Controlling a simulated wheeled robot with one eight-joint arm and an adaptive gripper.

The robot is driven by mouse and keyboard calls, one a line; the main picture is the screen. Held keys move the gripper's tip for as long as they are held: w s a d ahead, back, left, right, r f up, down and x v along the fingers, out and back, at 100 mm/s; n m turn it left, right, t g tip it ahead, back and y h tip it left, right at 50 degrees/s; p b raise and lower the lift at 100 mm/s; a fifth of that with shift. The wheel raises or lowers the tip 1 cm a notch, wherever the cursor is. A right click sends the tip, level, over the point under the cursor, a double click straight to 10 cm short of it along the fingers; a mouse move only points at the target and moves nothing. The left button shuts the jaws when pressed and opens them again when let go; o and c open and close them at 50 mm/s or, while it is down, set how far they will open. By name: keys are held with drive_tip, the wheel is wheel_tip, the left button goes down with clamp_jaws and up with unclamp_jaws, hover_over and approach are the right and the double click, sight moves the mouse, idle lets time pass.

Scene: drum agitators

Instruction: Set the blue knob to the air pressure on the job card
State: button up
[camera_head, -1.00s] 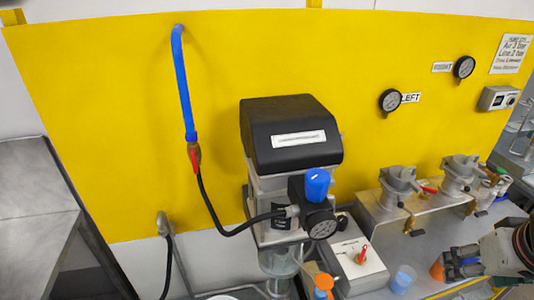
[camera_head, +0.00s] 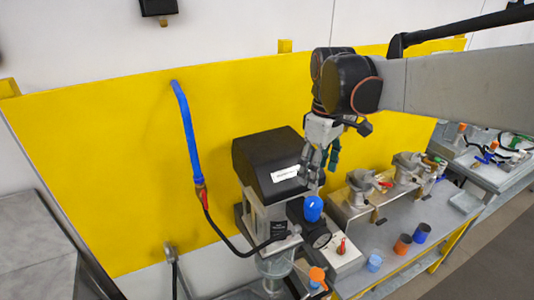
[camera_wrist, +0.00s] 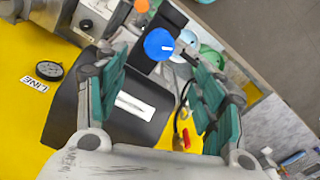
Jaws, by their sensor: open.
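The blue knob (camera_head: 313,208) stands upright on the regulator in front of the black-topped machine (camera_head: 268,158). In the wrist view the blue knob (camera_wrist: 159,44) shows from above, with a pale mark on its top. A round gauge (camera_head: 321,239) sits just below the knob; its needle is too small to read. My gripper (camera_head: 322,170) hangs above and behind the knob, apart from it. In the wrist view my gripper (camera_wrist: 158,85) has its green-padded fingers wide apart with nothing between them. The job card is not visible now.
A blue hose (camera_head: 186,130) comes down on the left to a red valve (camera_head: 201,192).

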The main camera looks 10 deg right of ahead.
sight(314, 202)
wheel_tip(314, 202, down, 13)
drive_tip(key=shift+r+p, duration=0.15)
drive_tip(key=shift+p, duration=0.3)
drive_tip(key=c, duration=1.1)
